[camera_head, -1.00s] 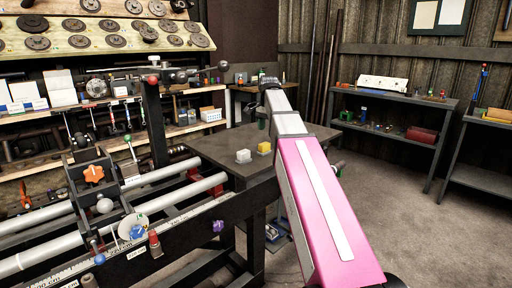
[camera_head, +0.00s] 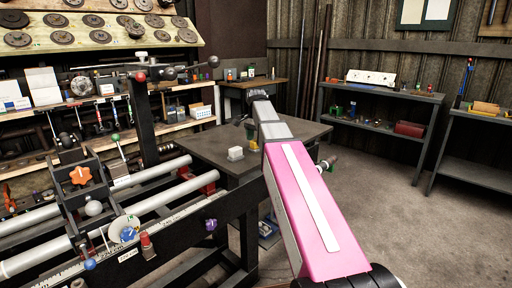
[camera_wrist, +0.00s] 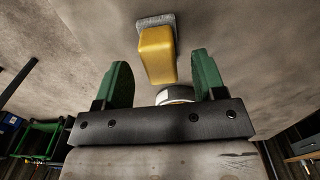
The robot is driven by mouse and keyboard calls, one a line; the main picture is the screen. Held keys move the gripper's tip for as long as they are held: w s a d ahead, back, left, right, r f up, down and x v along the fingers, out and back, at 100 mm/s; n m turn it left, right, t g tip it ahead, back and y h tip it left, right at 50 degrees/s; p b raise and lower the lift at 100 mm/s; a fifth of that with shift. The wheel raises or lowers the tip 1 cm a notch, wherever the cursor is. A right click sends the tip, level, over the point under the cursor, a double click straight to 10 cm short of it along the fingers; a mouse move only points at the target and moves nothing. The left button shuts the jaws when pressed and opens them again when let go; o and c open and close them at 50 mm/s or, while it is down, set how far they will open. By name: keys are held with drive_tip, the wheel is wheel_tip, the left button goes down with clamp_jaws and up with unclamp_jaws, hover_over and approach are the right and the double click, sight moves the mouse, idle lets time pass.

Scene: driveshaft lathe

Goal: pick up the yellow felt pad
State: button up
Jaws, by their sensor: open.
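The yellow felt pad (camera_wrist: 158,55) shows in the wrist view as a yellow block with a grey piece at its far end. It is against the grey-brown table surface. My gripper (camera_wrist: 160,62) has two green fingers, spread apart with nothing gripped. The pad's near end appears between them, with a gap on each side; the depth between is hard to judge. In the head view my gripper (camera_head: 250,131) is a small dark green shape over the table, and my pink arm and wrist hide most or all of the pad.
The lathe's rails (camera_head: 150,204) run along the left. Shelves with small items stand at the back right (camera_head: 380,92). A pale round thing (camera_wrist: 175,95) shows behind my gripper's bar.

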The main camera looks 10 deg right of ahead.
drive_tip(key=shift+f, duration=1.4)
drive_tip(key=c, duration=1)
drive_tip(key=shift+r, duration=0.15)
drive_tip(key=shift+r, duration=0.55)
wheel_tip(320, 180, up, 3)
drive_tip(key=shift+w+f, duration=0.1)
drive_tip(key=shift+f, duration=0.1)
drive_tip(key=s+a+r, duration=0.2)
drive_tip(key=a, duration=0.1)
drive_tip(key=s+a+r, duration=0.2)
drive_tip(key=a, duration=0.1)
drive_tip(key=s+a+r, duration=0.3)
drive_tip(key=shift+s+a, duration=0.1)
drive_tip(key=shift+a, duration=0.1)
